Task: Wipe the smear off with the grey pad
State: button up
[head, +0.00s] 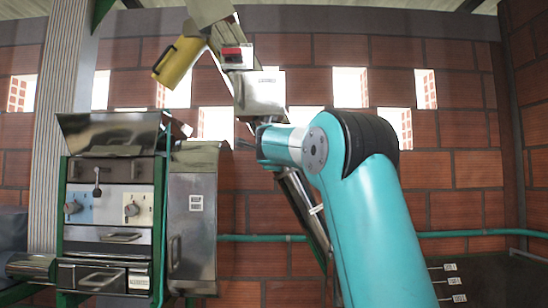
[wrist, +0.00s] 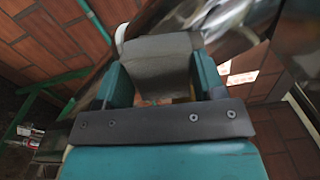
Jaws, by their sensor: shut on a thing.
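The grey pad (wrist: 160,62) is between the two teal fingers of my gripper (wrist: 162,75) in the wrist view. The gripper is shut on it. Just beyond the pad is a shiny curved metal surface (wrist: 215,22); I cannot tell whether the pad touches it. In the head view my teal arm reaches up to the sloping metal elevator (head: 258,92), with its end beside the elevator's tube. The pad cannot be made out there. I cannot make out the smear in either view; the pad or my arm may hide it.
A metal machine (head: 112,205) with knobs and a lever stands at the left, with a metal housing (head: 192,215) beside it. A yellow part (head: 178,60) hangs at the upper left of the elevator. A green pipe (head: 460,233) runs along the brick wall. A labelled dark panel (head: 490,275) is lower right.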

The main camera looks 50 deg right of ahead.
jog(key=shift+r+b, duration=0.35)
jog(key=shift+r, duration=0.1)
dwell(1.6)
jog(key=shift+f, duration=0.1)
jog(key=shift+b+v, duration=1.9)
jog(key=shift+v, duration=0.5)
